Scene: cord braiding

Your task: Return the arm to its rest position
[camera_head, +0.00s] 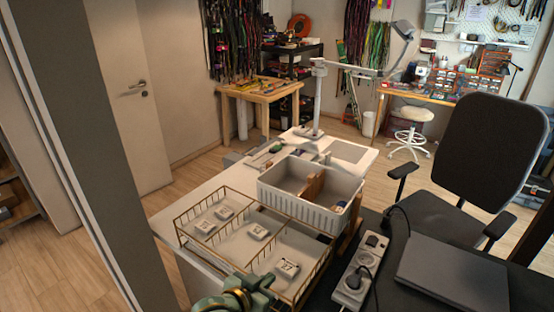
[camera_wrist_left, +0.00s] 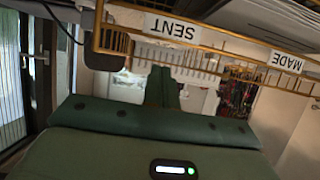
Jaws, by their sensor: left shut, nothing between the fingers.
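My left gripper (camera_head: 240,297) is at the bottom edge of the head view, green with a gold ring, beside the near end of the brass wire tray (camera_head: 182,238). Only part of it shows there. In the left wrist view its green fingers (camera_wrist_left: 160,85) stand together, shut and empty. My right gripper is out of view.
Several small white boxes (camera_head: 257,232) lie in the wire tray. A white bin (camera_head: 290,205) with a brown divider stands behind it. A power strip (camera_head: 355,278) and a closed laptop (camera_head: 455,275) lie on the dark desk at right. An office chair (camera_head: 490,150) stands beyond.

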